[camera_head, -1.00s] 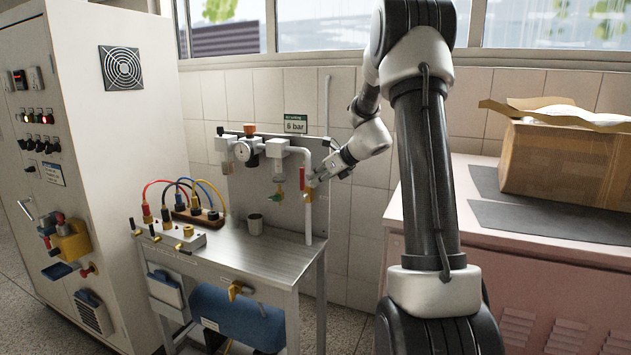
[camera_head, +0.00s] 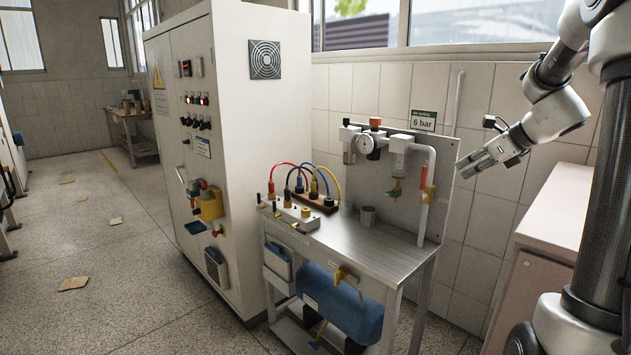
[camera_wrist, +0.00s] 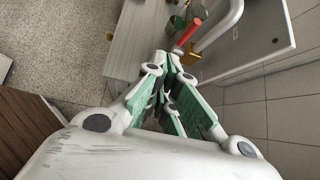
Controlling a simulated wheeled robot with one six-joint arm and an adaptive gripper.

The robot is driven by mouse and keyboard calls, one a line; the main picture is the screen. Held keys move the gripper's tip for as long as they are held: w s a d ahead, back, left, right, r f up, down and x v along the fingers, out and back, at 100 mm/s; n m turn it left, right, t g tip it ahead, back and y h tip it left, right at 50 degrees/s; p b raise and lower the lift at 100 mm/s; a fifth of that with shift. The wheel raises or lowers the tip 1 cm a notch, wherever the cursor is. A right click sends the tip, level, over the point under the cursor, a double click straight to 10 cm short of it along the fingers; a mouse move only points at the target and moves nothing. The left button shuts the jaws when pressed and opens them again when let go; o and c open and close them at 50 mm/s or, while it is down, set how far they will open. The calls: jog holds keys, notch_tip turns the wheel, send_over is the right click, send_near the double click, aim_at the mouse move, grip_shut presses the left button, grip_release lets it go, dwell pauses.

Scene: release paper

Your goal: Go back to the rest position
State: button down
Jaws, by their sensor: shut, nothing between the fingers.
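My gripper (camera_head: 462,170) is at the right in the head view, to the right of the white pipe (camera_head: 430,185) on the bench's back panel. It is apart from the pipe and points left and slightly down. Its fingers are together and hold nothing. In the wrist view my gripper (camera_wrist: 172,62) shows with its green-padded fingers closed. Beyond the fingertips there I see the pipe's red sleeve (camera_wrist: 187,32). The sleeve also shows in the head view (camera_head: 424,177).
The metal bench (camera_head: 375,250) stands below the panel, with a small cup (camera_head: 367,215) and cables on it. A tall white cabinet (camera_head: 262,150) is to its left. A pinkish cabinet (camera_head: 545,215) stands at the right. The floor at left is open, with scattered brown pieces (camera_head: 73,283).

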jog(key=s+a+r+n+g, duration=0.2)
jog(key=s+a+n, duration=0.6)
jog(key=s, duration=0.1)
jog(key=s+a+f+n+g+h, duration=0.1)
jog(key=s+f+n+h, duration=0.1)
jog(key=s+n, duration=0.8)
jog(key=s+a+f+n+g+h, duration=0.1)
jog(key=s+n+h, duration=0.2)
jog(key=s+n, duration=0.7)
jog(key=shift+s+a+f, duration=0.3)
jog(key=shift+s+f, duration=0.05)
jog(key=shift+s, duration=0.7)
